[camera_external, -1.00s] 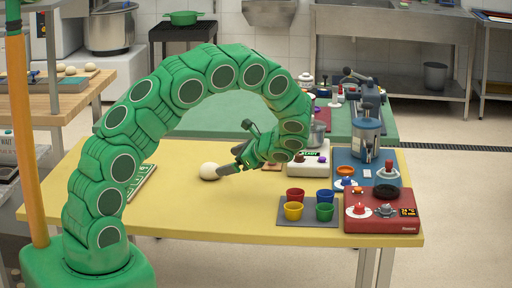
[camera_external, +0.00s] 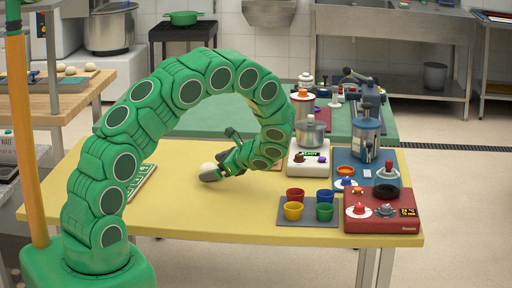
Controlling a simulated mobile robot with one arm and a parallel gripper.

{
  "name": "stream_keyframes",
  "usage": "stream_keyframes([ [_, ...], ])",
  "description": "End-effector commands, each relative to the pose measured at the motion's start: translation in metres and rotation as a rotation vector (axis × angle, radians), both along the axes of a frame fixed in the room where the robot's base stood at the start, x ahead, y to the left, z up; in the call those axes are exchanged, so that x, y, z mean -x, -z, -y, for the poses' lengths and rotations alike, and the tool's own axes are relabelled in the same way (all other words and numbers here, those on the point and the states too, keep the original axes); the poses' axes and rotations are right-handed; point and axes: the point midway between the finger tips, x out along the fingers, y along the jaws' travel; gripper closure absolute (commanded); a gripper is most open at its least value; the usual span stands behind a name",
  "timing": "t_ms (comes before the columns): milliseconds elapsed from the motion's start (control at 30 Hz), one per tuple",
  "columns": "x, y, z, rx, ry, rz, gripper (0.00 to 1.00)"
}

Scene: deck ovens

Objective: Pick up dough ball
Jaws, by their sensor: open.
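A pale, round dough ball (camera_external: 207,167) lies on the yellow table (camera_external: 200,213), left of centre. My gripper (camera_external: 212,172) is at the end of the curved green arm, low over the table and reaching leftward. One finger is at the ball's lower right and covers part of it. The other finger is raised up and to the right. The jaws are open, and the ball rests on the table. I cannot tell whether the finger touches it.
Right of my gripper stand a white scale-like device (camera_external: 308,158), a grey tray (camera_external: 287,220) with several coloured cups, and a red appliance (camera_external: 382,221). A green-white board (camera_external: 141,182) lies at left, partly behind my arm. The table's front middle is clear.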

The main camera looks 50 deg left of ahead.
Motion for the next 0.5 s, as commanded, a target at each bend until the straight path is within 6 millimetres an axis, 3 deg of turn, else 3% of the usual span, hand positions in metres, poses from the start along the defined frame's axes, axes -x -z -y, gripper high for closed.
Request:
stream_keyframes([
  [267,0.0004,0.0018,-0.0034,0.000,0.002,0.002,0.01],
  [500,0.0002,0.0018,-0.0032,0.001,0.002,0.002,0.38],
])
